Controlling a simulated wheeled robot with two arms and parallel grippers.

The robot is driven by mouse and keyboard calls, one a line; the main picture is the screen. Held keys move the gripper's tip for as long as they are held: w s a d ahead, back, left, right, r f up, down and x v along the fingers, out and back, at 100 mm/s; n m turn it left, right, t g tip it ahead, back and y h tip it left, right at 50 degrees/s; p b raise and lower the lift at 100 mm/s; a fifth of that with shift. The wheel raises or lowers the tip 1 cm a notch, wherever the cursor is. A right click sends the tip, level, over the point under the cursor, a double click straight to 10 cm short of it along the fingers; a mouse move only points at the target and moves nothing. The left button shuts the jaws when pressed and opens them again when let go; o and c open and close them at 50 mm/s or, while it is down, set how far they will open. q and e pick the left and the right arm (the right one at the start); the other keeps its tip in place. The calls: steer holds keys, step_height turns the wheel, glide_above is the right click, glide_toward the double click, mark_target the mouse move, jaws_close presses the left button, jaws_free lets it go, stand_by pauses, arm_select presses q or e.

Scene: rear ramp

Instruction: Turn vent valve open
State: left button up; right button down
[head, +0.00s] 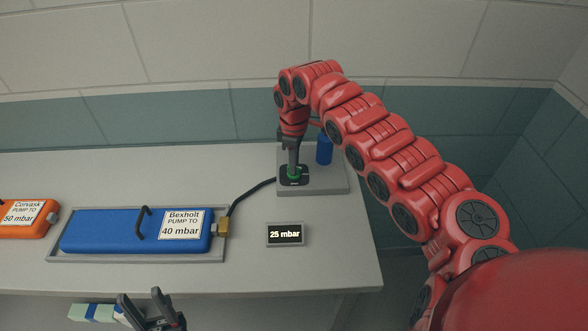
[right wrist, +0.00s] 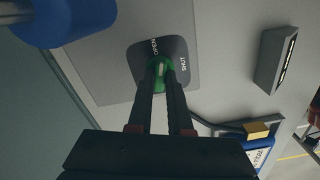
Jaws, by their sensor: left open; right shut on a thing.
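The vent valve is a green knob (head: 294,172) on a dark plate, on a grey base at the table's back right. In the right wrist view the green knob (right wrist: 160,70) sits between my fingers, with OPEN and SHUT printed on the dark plate (right wrist: 143,54). A short pale mark shows on the knob; I cannot tell exactly which word it points to. My right gripper (head: 293,163) points down and is shut on the knob; its fingertips also show in the right wrist view (right wrist: 161,84). My left gripper (head: 151,300) is open and empty, low in front of the table.
A blue cylinder (head: 324,150) stands beside the valve on the grey base (head: 325,184). A black hose (head: 246,192) runs to the blue Bexholt case (head: 100,229), labelled 40 mbar. A display (head: 285,235) reads 25 mbar. An orange case (head: 25,231) lies left. The front right tabletop is clear.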

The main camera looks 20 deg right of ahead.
steer(key=shift+f+n+b, duration=0.25)
steer(key=shift+n+b, duration=0.85)
steer(key=shift+r+n+b, duration=0.15)
steer(key=shift+n+b, duration=0.55)
steer(key=c, duration=0.8)
jaws_free()
steer(key=shift+c, duration=0.2)
steer(key=shift+r, duration=0.1)
